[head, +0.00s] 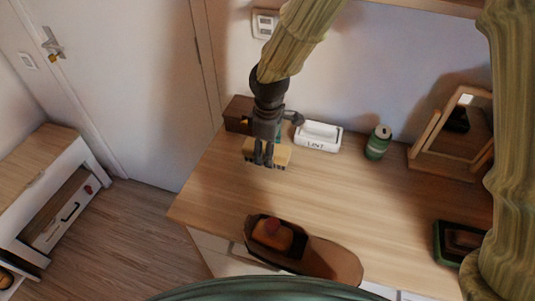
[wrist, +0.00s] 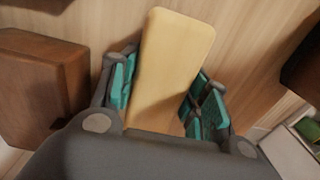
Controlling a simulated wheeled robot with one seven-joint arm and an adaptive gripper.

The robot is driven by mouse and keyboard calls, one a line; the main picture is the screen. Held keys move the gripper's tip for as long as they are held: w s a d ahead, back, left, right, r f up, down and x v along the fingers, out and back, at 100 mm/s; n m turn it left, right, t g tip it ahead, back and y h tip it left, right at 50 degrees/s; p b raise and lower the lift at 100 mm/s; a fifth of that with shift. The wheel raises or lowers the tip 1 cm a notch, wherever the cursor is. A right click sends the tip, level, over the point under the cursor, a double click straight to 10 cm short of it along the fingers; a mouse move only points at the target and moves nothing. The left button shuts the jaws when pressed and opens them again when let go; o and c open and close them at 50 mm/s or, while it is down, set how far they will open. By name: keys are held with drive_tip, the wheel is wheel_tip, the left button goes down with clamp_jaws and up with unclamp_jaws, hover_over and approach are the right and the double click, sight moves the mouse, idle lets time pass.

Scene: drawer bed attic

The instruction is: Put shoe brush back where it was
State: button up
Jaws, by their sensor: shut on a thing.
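The shoe brush (head: 282,155) has a pale yellow wooden block, with dark bristles showing along its lower edge in the head view. My gripper (head: 264,160) points down and is shut on the brush, near the back left of the wooden dresser top (head: 225,190). I cannot tell whether the brush touches the top. In the wrist view the brush's smooth block (wrist: 172,50) sits between the teal finger pads, its far end sticking out beyond them. Its bristle side is hidden there.
A brown box (head: 237,112), a white LINT box (head: 318,138) and a green can (head: 377,142) stand along the back. A mirror (head: 456,128) and a dark green tray (head: 439,247) are right. The dresser's middle is clear.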

drive_tip(key=shift+f, duration=0.95)
drive_tip(key=shift+f, duration=0.1)
drive_tip(key=o, duration=0.9)
wheel_tip(320, 180, up, 12)
drive_tip(key=shift+r+b, duration=0.15)
drive_tip(key=shift+b, duration=0.25)
